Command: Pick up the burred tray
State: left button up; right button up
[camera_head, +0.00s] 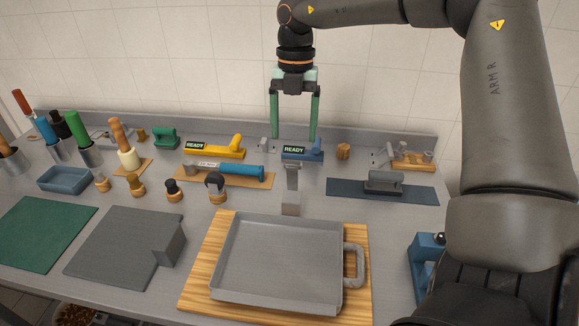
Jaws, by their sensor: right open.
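A grey square tray (277,262) with low walls and a loop handle (354,265) on its right side lies on a striped wooden board (201,292) at the front middle of the counter. Any burrs on it are too small to tell. My right gripper (294,138) hangs fingers down behind and above the tray, near the back of the counter. Its two green fingers are spread apart with nothing between them, and it does not touch the tray. My left gripper is not in view.
Tools with yellow (216,149) and blue (303,152) bodies line the back. A blue clamp-like thing (425,257) is at the right.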

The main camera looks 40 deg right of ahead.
aim_at(269, 261)
jog(key=k+j, duration=0.35)
jog(key=j, duration=0.15)
jog(key=k+j, duration=0.75)
jog(key=j, duration=0.25)
